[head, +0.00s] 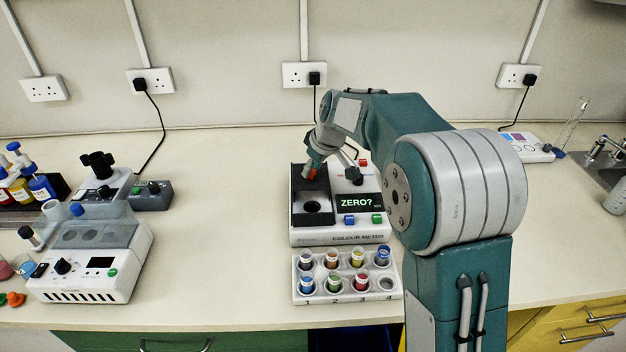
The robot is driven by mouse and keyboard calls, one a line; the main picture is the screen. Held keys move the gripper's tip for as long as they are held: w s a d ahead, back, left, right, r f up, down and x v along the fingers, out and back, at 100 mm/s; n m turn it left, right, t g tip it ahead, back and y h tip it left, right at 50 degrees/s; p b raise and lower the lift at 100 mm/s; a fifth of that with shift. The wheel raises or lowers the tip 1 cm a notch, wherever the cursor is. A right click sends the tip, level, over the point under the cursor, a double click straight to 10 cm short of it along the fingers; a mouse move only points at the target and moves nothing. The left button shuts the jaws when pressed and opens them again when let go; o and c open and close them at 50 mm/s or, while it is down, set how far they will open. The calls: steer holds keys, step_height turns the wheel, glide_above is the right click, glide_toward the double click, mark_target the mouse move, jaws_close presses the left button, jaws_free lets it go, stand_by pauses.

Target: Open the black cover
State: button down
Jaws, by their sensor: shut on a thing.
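The colour meter (306,237) sits on the bench, its display reading "ZERO?". Its black cover (299,180) is at the back left of the meter, with a black plate and a round well (312,207) showing in front of it. The cover looks raised off the well; its exact tilt is hard to tell. My gripper (312,172) reaches down from behind, with an orange-red fingertip at the cover. It is shut on the black cover; the grip itself is partly hidden.
A white rack (300,292) of capped coloured vials stands in front of the meter. A grey-white instrument (90,285) and a small microscope-like device (100,185) are at the left.

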mark_target(325, 176)
steer(key=shift+w+f, duration=0.2)
steer(key=shift+w, duration=1.9)
steer(key=shift+c, duration=2)
jaws_free()
steer(key=shift+r, duration=0.15)
steer(key=v, duration=1.1)
steer(key=shift+r, duration=0.3)
